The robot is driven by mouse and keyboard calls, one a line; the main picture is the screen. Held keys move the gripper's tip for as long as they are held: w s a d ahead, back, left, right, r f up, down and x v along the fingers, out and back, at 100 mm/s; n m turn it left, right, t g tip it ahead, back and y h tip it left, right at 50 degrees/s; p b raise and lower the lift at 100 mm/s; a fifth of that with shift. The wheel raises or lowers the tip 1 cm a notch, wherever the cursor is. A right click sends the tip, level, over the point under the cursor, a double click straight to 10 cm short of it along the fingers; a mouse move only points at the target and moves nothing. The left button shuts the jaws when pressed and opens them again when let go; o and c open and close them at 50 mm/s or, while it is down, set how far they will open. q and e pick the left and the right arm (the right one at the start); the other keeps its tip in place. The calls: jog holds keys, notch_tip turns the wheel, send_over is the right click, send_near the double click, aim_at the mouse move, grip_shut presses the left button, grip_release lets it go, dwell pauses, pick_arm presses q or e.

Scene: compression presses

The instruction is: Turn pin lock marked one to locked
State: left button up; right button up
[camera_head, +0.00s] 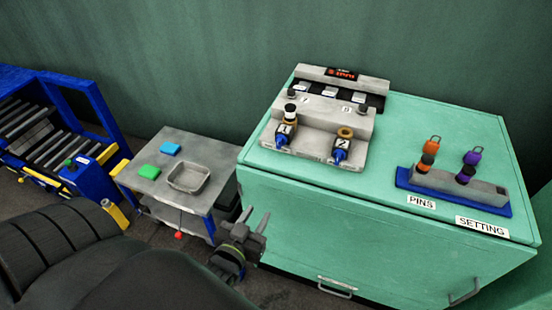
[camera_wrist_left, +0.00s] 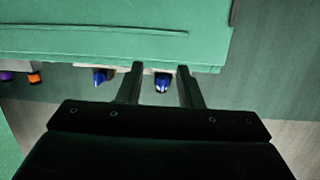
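The pin lock marked 1 (camera_head: 285,129) is on the left front of the grey press unit, with a blue lever (camera_head: 281,140) low on its front. A black and white pin stands above it. The lock marked 2 (camera_head: 341,143) is to its right, also with a blue lever. My left gripper (camera_head: 254,217) is open and empty, in front of the green cabinet and apart from the locks. In the left wrist view, which looks inverted, one blue lever (camera_wrist_left: 162,82) appears between my fingertips, apart from them. My right gripper is not in view.
The press unit stands on a green cabinet (camera_head: 330,205). A pin rack (camera_head: 455,190) with orange and purple pins stands at the right. A grey cart (camera_head: 215,165) with a tray and coloured blocks is at the left. The cabinet top between unit and rack is clear.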

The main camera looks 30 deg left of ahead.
pick_arm(q)
notch_tip(320, 180, up, 7)
jog(key=t+y+b, duration=0.1)
jog(key=t, duration=0.1)
jog(key=b, duration=0.1)
send_near(278, 145)
jog(key=shift+n, duration=0.3)
jog(key=x, duration=0.8)
jog(key=shift+w, duration=0.2)
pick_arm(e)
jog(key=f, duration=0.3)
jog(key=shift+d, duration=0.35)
pick_arm(q)
grip_shut()
